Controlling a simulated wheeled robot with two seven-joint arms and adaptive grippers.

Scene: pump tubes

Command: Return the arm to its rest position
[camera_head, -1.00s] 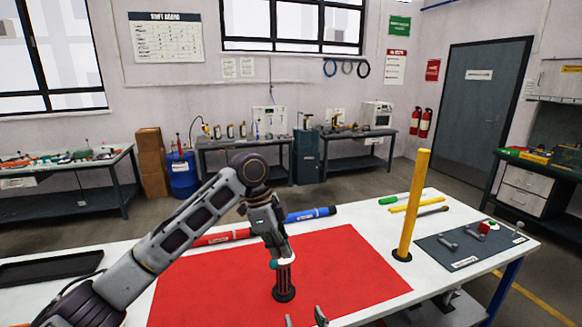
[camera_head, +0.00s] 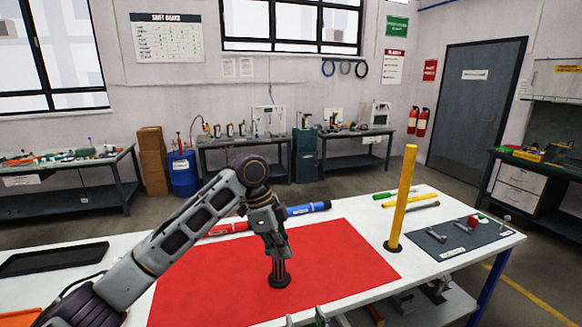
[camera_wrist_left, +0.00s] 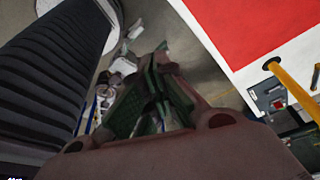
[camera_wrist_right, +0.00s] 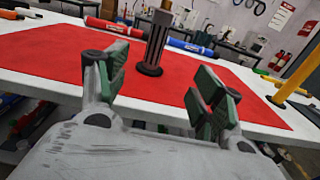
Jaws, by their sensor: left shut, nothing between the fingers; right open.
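In the head view my left gripper (camera_head: 277,252) hangs down over the red mat (camera_head: 345,255), in line with a dark slotted piece on a black round base (camera_head: 279,281). It hides most of that piece. My left wrist view shows the green fingers (camera_wrist_left: 152,95) shut and empty. The slotted piece (camera_wrist_right: 157,42) stands upright in the right wrist view. My right gripper (camera_wrist_right: 160,95) is open and empty, in front of the table's near edge. Only its fingertips (camera_head: 305,320) show in the head view. My left arm comes in bent from the left.
A yellow tube (camera_head: 403,195) stands upright at the right. A red tube (camera_head: 228,229) and a blue tube (camera_head: 307,209) lie behind the mat. A grey mat with bolts (camera_head: 435,244) is at the right, a black tray (camera_head: 52,258) at the left. A shelf runs below the table.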

